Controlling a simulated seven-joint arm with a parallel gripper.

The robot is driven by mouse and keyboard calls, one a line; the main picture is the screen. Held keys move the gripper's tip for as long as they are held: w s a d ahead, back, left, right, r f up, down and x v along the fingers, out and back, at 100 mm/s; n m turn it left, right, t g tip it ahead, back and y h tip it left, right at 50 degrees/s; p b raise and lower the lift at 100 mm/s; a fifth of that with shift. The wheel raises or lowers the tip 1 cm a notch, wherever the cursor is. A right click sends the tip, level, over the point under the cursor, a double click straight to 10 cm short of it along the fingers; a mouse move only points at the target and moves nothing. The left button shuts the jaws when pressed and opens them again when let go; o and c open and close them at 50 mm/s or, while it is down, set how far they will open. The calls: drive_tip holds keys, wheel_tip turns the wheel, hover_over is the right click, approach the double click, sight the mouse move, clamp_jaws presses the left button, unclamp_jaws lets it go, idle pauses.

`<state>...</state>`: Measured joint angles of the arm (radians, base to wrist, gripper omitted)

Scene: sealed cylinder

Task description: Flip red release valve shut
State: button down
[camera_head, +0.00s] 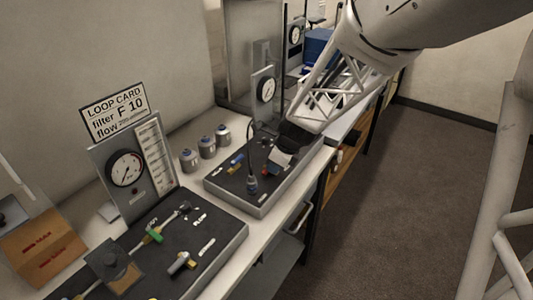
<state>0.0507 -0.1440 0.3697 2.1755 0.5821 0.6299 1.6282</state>
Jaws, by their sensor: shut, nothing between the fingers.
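My gripper (294,138) reaches down from the upper right over the far black panel (224,189). Its dark end is shut and empty, just above the panel's right part. A small red piece (266,172), perhaps the red release valve, shows on that panel just below and left of a pale block (280,160). Its handle direction is too small to tell, and my gripper is close above it. A blue and yellow valve (236,160) sits to its left. A dark cylindrical fitting (252,184) with a thin hose stands in front.
A gauge (266,89) stands behind the far panel. Several grey canisters (207,147) line the wall side. The near panel (215,240) has a green-handled valve (154,235), a yellow-tipped valve (181,262) and a large gauge (126,169).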

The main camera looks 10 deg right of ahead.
drive_tip(key=shift+d, duration=0.15)
idle(0.3)
drive_tip(key=shift+s+d, duration=0.55)
drive_tip(key=shift+d, duration=0.1)
drive_tip(key=s+d+v, duration=0.1)
drive_tip(key=v, duration=0.9)
drive_tip(key=shift+s, duration=0.4)
drive_tip(key=s+a+r+n+h, duration=0.1)
drive_tip(key=s+r+n+h, duration=0.1)
drive_tip(key=s+n, duration=0.9)
drive_tip(key=s+a+r+n+h, duration=0.1)
drive_tip(key=s+r+n, duration=0.3)
drive_tip(key=s+n, duration=0.7)
drive_tip(key=shift+a+n+h, duration=0.25)
drive_tip(key=shift+n+h, duration=0.25)
drive_tip(key=shift+n, duration=0.6)
